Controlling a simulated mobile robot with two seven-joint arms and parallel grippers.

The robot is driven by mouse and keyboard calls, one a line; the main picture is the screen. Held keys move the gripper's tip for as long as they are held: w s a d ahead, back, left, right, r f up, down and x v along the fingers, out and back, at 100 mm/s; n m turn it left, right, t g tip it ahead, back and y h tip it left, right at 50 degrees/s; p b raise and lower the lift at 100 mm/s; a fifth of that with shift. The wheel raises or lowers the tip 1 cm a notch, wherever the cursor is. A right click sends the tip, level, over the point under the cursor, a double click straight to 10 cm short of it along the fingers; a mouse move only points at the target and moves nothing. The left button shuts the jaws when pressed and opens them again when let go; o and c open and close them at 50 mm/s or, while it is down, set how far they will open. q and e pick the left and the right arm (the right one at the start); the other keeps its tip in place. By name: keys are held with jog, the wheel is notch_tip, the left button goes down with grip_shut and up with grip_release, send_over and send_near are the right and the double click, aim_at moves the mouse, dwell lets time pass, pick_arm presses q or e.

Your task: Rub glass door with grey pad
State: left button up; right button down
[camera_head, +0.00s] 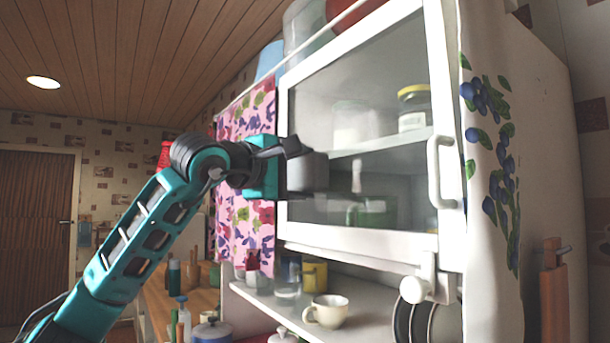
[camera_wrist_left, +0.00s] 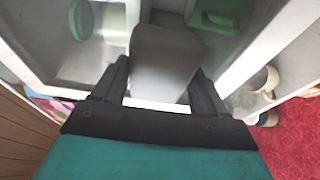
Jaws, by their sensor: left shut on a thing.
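The glass door (camera_head: 375,95) is a white-framed pane on a wall cabinet, with a white handle on its right side. My left gripper (camera_head: 292,168) is shut on the grey pad (camera_head: 313,173) in front of the lower left part of the glass. In the left wrist view the grey pad (camera_wrist_left: 168,62) sits between the two dark fingers of my left gripper (camera_wrist_left: 165,88). The pad is close to the pane; I cannot tell whether it touches. My right gripper is not in view.
Behind the glass, a jar with a yellow lid (camera_head: 414,108) stands on a shelf. Below the door, an open shelf holds a white cup (camera_head: 326,311), a yellow mug (camera_head: 314,276) and plates (camera_head: 428,322). A floral pink cloth (camera_head: 240,225) hangs at the left.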

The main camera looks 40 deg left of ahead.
pick_arm(q)
jog(key=shift+s+a+b, duration=0.2)
jog(key=shift+s, duration=0.6)
jog(key=shift+s+a+b, duration=0.15)
jog(key=shift+s+a, duration=0.1)
jog(key=shift+s, duration=0.6)
jog(key=shift+s+a+b, duration=0.2)
jog(key=shift+s, duration=0.6)
jog(key=s, duration=0.3)
jog(key=shift+a+b, duration=0.3)
jog(key=shift+a, duration=0.1)
